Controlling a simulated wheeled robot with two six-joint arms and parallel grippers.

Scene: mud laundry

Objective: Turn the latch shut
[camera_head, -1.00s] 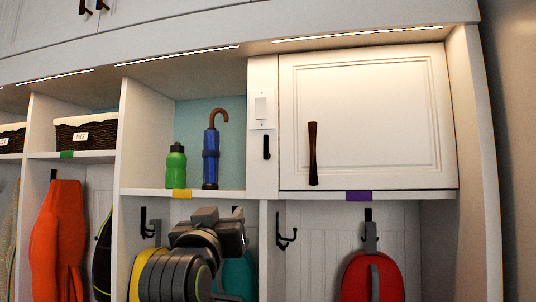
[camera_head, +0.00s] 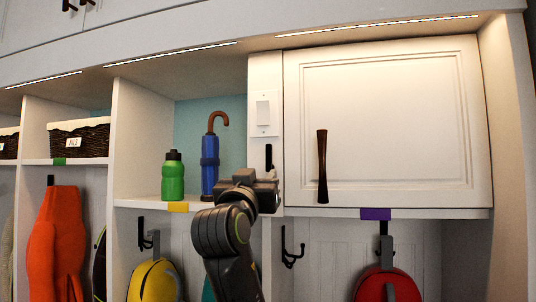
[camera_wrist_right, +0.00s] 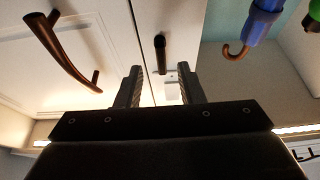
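The latch (camera_head: 268,157) is a dark upright bar on the white post left of the cabinet door (camera_head: 390,120). The door sits flush in its frame and has a long dark handle (camera_head: 322,166). My right gripper (camera_head: 268,186) is just below the latch and partly covers its lower end. In the right wrist view, which is turned upside down, the latch (camera_wrist_right: 161,52) lies between the lines of my two open fingers (camera_wrist_right: 160,72), beyond their tips. Nothing is between the fingers. I cannot tell whether they touch the latch. My left gripper is out of view.
A light switch (camera_head: 263,111) is above the latch. A green bottle (camera_head: 173,176) and a blue umbrella (camera_head: 210,162) stand on the shelf to the left. Black hooks (camera_head: 291,248), a yellow bag (camera_head: 153,281) and a red bag (camera_head: 387,285) are below.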

